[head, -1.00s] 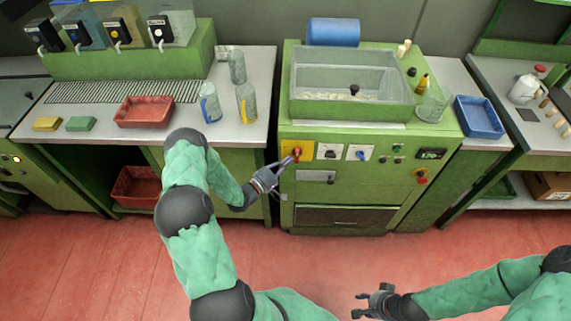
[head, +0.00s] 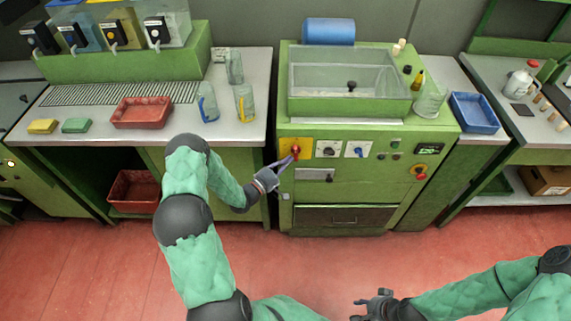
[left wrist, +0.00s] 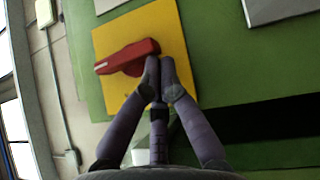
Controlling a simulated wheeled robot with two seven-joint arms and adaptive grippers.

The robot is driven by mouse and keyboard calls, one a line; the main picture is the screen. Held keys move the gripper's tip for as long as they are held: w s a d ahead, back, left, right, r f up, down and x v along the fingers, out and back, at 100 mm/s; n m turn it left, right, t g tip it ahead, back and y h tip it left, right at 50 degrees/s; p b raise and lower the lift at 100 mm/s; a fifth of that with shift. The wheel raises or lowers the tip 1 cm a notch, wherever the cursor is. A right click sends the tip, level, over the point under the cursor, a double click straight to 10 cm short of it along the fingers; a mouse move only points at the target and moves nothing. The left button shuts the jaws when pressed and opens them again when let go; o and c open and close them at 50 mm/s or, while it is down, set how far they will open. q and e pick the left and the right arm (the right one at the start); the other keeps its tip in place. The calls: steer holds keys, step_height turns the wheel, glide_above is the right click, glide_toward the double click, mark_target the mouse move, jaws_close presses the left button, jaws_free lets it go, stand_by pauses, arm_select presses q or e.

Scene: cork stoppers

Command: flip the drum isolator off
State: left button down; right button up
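The drum isolator is a red handle (head: 295,151) on a yellow plate (head: 309,148) at the left of the green machine's front panel. In the left wrist view the red handle (left wrist: 120,58) lies slanted across the yellow plate (left wrist: 177,40). My left gripper (head: 287,163) reaches it from the lower left. In the left wrist view its fingertips (left wrist: 160,72) are close together at the handle's right end, covering part of it; the handle does not show between them. Contact cannot be told. My right gripper (head: 359,309) is open and empty, low over the floor.
Beside the isolator are a black switch (head: 328,149) and a blue switch (head: 357,149) on white plates. A red knob (head: 420,172) sits at the panel's right. A clear hopper (head: 345,85) tops the machine. Glass jugs (head: 244,102) stand on the left counter. The floor before the panel is clear.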

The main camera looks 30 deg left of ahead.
arm_select(q)
steer(key=shift+w+d+f+b, duration=0.25)
steer(key=shift+d+f+b, duration=0.2)
steer(key=shift+b, duration=0.3)
arm_select(e)
steer(key=shift+s+f, duration=0.45)
steer(key=shift+f, duration=0.4)
arm_select(q)
steer(key=shift+w+d+n+t+b, duration=0.2)
steer(key=shift+n+t+b, duration=0.3)
steer(key=shift+n, duration=0.2)
arm_select(e)
steer(key=shift+f, duration=0.35)
arm_select(q)
steer(key=shift+w+d+f+b, duration=0.15)
steer(key=shift+w+d+b, duration=0.3)
steer(key=shift+d, duration=0.2)
arm_select(e)
steer(key=shift+f, duration=0.55)
